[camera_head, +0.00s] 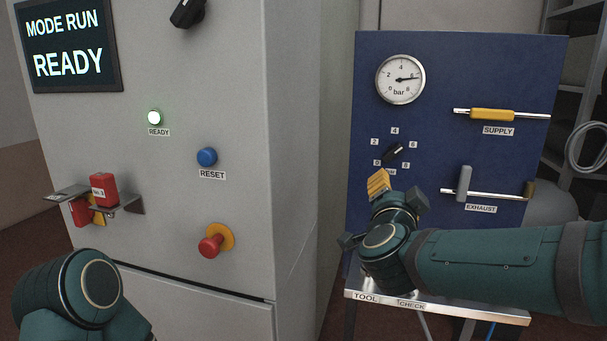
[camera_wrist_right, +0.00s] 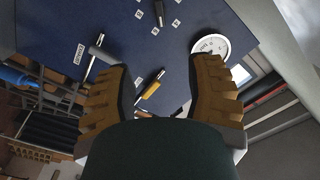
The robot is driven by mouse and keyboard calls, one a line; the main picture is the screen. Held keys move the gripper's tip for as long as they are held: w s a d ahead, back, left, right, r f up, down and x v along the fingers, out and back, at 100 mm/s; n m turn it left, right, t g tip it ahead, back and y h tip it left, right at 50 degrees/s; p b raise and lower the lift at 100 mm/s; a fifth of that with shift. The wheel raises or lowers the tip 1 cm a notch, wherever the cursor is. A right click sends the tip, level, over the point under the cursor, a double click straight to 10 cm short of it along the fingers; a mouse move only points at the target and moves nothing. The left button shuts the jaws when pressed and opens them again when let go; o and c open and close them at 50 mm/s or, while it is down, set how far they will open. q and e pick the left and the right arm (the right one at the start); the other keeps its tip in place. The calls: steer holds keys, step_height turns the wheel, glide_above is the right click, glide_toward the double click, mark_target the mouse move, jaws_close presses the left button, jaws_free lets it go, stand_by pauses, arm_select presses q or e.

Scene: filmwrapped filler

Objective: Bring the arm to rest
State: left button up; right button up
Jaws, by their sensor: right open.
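My right gripper (camera_head: 379,184) is in front of the blue panel (camera_head: 455,85), just below the black regulator knob (camera_head: 393,152). Its orange ridged fingers look apart from the knob. In the right wrist view the two fingers (camera_wrist_right: 163,95) are spread wide, with nothing between them in their grip. The panel, its knob (camera_wrist_right: 158,12) and the gauge (camera_wrist_right: 211,46) lie beyond them. My right arm comes in from the right, over the shelf (camera_head: 440,308) marked TOOL and CHECK. Part of my left arm shows at the lower left; its gripper is out of view.
The grey cabinet (camera_head: 205,60) has a screen (camera_head: 66,45) reading MODE RUN READY, a lit READY lamp (camera_head: 154,117), a blue RESET button (camera_head: 207,156) and a red knob (camera_head: 212,246). The yellow SUPPLY handle (camera_head: 493,115) lies along its pipe; the grey EXHAUST handle (camera_head: 464,183) stands across its pipe.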

step_height(320, 180, down, 20)
steer(key=w+a+n+g+y, duration=0.3)
steer(key=n+y, duration=0.1)
steer(key=n, duration=0.2)
steer(key=s+a+f+n+g+y, duration=0.1)
steer(key=s+f+g, duration=0.15)
steer(key=f, duration=0.55)
steer(key=s+f+n+g+y, duration=0.15)
steer(key=s+f, duration=0.25)
steer(key=f, duration=0.4)
steer(key=s+a+f+n+g+y, duration=0.2)
steer(key=s+f+g, duration=0.6)
steer(key=s+f, duration=0.9)
steer(key=shift+s+a+g, duration=0.2)
steer(key=shift+s+g, duration=0.2)
steer(key=shift+s, duration=0.8)
steer(key=shift+w, duration=0.1)
